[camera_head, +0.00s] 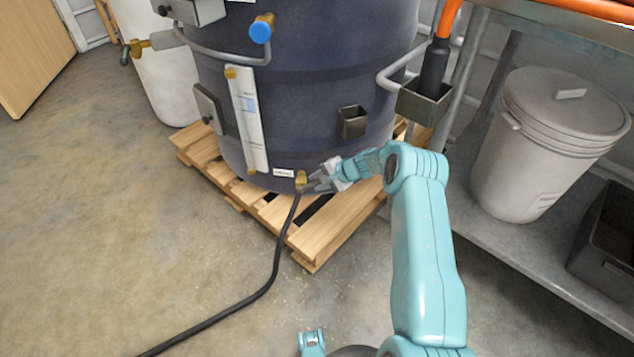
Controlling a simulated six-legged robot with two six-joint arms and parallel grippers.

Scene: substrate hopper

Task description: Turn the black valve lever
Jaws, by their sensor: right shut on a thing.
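A brass valve fitting (301,180) sits low on the front of the dark blue hopper (300,90), with a black hose (274,265) running from it down to the floor. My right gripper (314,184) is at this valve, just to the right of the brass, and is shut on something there. The black lever is hidden or too small to make out at the jaws.
The hopper stands on a wooden pallet (320,232). A sight gauge (248,120) and a small dark bracket (353,122) are on its front. At the right, a metal shelf holds a lidded white bucket (535,150). The floor at the left is mostly clear.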

